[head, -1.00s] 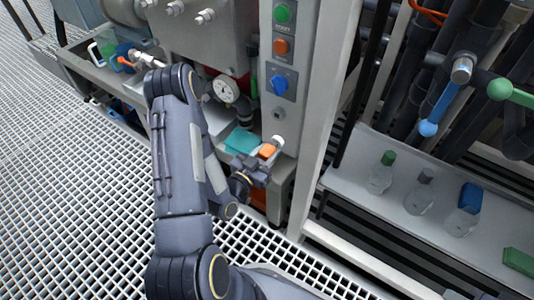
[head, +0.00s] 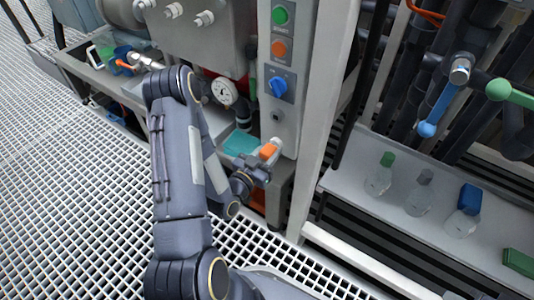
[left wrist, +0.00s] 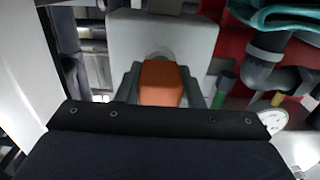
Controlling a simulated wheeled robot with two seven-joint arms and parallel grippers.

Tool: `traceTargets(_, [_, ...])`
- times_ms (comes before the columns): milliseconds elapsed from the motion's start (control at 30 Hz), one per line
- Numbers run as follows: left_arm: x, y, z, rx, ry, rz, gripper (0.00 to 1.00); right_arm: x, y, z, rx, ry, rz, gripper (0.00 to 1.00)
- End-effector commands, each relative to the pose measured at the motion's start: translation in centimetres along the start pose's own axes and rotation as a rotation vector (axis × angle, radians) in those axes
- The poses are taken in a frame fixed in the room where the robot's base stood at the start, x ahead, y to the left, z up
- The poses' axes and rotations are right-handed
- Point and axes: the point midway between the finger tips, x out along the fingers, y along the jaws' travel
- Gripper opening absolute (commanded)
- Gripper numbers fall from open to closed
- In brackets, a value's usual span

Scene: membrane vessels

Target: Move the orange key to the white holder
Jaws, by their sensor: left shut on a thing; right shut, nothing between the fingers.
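The orange key (head: 268,151) is a small orange block at the foot of the grey panel with the buttons. My left gripper (head: 261,163) is shut on it. In the left wrist view, the orange key (left wrist: 160,82) sits between the two dark fingers, in front of a pale grey surface. A small white piece, apparently the white holder (head: 276,142), shows just beyond the key at the panel's face. The key and this piece overlap in the head view, and I cannot tell whether they touch. My right gripper is out of view.
The panel carries a green button (head: 280,15), an orange button (head: 278,48) and a blue switch (head: 278,86). A gauge (head: 225,92) and a teal cloth (head: 241,143) are left of it. Several bottles stand on the shelf (head: 345,160) at right.

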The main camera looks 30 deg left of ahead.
Motion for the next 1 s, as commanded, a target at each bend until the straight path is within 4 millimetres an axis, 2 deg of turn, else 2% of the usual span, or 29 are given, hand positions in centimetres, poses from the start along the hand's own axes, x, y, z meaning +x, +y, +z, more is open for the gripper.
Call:
traceTargets(33, [0.1,0.0,0.0,0.0,0.001,0.0,0.37,0.0,0.0,0.0,0.0,0.0,0.0,0.0])
traceTargets(200, [0.0,0.0,0.0,0.0,0.001,0.0,0.59,0.0,0.0,0.0,0.0,0.0,0.0,0.0])
traceTargets(467, [0.0,0.0,0.0,-0.001,0.0,0.0,0.59,0.0,0.0,0.0,0.0,0.0,0.0,0.0])
traceTargets(567, [-0.6,0.0,0.0,-0.002,-0.002,-0.001,0.59,-0.1,-0.1,-0.1,0.0,0.0,0.0,0.0])
traceTargets(900, [-6.1,-0.1,0.1,-0.002,-0.005,-0.003,0.59,-0.6,-0.3,-0.3,0.0,0.0,0.0,0.0])
traceTargets(1000, [-7.2,0.0,0.1,-0.002,-0.003,-0.001,0.59,-0.7,-0.3,-0.3,0.0,0.0,0.0,0.0])
